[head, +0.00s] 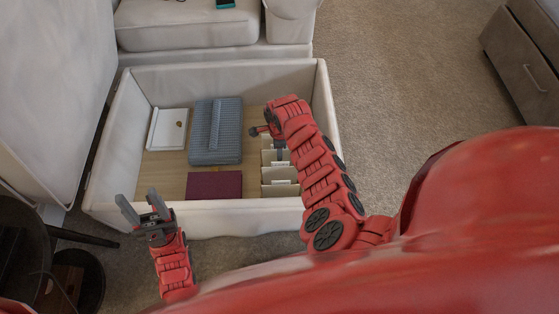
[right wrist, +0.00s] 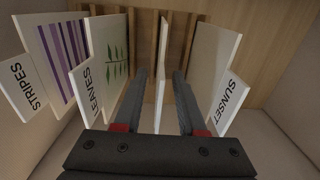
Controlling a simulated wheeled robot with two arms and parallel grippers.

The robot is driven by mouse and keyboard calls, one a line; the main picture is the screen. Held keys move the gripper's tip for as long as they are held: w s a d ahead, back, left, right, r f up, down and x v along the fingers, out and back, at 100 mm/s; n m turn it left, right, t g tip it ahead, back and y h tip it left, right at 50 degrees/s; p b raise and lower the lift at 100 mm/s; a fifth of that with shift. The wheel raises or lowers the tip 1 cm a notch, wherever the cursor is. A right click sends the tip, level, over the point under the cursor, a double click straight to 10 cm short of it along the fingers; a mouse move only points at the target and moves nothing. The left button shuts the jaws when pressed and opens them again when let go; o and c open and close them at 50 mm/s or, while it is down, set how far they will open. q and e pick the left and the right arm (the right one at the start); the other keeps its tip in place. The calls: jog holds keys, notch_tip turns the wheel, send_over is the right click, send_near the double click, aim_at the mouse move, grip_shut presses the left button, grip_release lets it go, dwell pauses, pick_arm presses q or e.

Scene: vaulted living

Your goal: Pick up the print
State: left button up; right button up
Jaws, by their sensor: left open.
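Several flat prints stand on edge in a row in the box; in the right wrist view they include a purple striped print (right wrist: 62,50) with a STRIPES tab, a green leaf print (right wrist: 117,65) with a LEAVES tab, and a pale print (right wrist: 215,70) with a SUNSET tab. A thin print (right wrist: 161,65) stands edge-on between the fingers of my right gripper (right wrist: 165,105), with gaps on both sides; its face is not visible. The right gripper is open and points down into the row (head: 279,174) in the head view. My left gripper (head: 143,207) is open and empty at the box's front left.
The white upholstered box (head: 225,75) also holds a grey-blue folded cloth (head: 230,140), a dark red flat item (head: 214,185) and a white item (head: 168,130). A sofa (head: 185,30) stands behind it. Carpet to the right is clear up to a grey cabinet (head: 525,65).

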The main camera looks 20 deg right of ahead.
grip_shut()
dwell(1.3)
